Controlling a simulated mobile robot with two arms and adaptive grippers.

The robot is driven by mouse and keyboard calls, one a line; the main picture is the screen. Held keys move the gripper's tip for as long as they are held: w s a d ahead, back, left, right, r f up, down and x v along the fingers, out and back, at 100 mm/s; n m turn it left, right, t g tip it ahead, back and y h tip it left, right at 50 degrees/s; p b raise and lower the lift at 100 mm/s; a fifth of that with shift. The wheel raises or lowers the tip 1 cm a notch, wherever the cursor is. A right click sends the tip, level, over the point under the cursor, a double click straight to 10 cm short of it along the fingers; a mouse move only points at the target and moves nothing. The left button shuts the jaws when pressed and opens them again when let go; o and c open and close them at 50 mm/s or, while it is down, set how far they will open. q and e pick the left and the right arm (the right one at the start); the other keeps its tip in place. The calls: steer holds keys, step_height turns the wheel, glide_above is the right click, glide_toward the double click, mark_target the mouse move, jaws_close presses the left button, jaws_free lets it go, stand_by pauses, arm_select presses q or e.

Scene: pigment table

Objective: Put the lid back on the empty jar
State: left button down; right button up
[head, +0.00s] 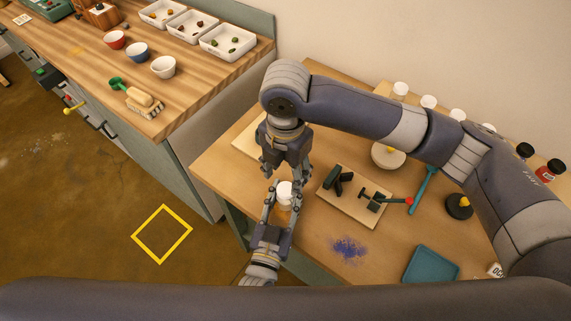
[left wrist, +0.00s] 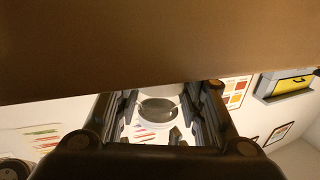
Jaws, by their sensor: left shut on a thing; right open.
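That gripper reaches in from the bottom and is shut on the jar. A white lid (head: 285,188) shows at the jar's top; I cannot tell whether it is fully seated. My right gripper (head: 285,170) points down just above the lid, with its fingers open. In the left wrist view, a pale round shape with a grey oval sits between the fingers of my left gripper (left wrist: 166,106); its details are unclear.
A board with dark tools (head: 348,205) lies right of the jar, with blue powder (head: 348,247) and a teal tray (head: 431,265) nearer the front. White-topped jars (head: 428,102) line the back, partly behind my right arm. A wooden counter (head: 190,80) with bowls stands at upper left.

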mark_target(286, 189)
steer(key=shift+f, duration=2.8)
steer(key=shift+c, duration=0.4)
steer(key=c, duration=1)
steer(key=m, duration=0.4)
steer(key=shift+c, duration=0.2)
steer(key=m, duration=1.4)
steer(key=o, duration=1.2)
steer(key=shift+o, duration=0.2)
